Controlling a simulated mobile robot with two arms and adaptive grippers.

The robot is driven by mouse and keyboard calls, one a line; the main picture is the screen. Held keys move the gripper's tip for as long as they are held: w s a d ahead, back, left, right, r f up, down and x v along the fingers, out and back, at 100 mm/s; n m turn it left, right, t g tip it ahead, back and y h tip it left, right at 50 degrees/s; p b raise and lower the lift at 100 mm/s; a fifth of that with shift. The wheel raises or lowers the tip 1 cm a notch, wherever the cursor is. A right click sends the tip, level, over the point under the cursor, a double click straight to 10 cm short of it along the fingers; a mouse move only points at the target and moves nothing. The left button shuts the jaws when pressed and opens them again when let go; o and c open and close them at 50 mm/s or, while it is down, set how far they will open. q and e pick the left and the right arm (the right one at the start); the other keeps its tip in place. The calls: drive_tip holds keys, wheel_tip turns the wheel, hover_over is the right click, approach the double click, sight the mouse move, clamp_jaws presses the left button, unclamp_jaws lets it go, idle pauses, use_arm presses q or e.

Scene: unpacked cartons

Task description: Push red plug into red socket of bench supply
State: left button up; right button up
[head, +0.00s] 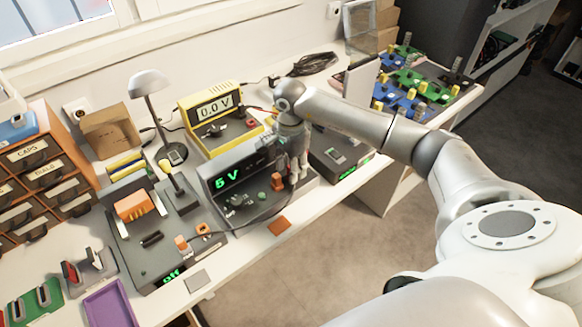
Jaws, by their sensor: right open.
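The bench supply (226,197) is a dark grey unit with a green "5 V" display, in the middle of the bench in the head view. A small red-orange part (277,181) sits on its sloped face beside a green knob-like part; I cannot tell whether it is the red plug or the red socket. My right gripper (297,174) is open and points down over the supply's right part, close to the red-orange part. Its fingers and wrist hide some of the face behind. Whether a plug stands between the fingers cannot be made out. My left gripper is out of view.
A yellow meter (190,107) reading "0.0V" stands behind the supply. A grey unit (128,240) with an orange block stands left, a lamp (149,84) behind it. A dark cable (250,228) runs along the front. Another unit (333,174) is close on the right.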

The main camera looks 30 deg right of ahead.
wheel_tip(320, 180, up, 12)
drive_tip(key=shift+f, duration=0.25)
idle(1.6)
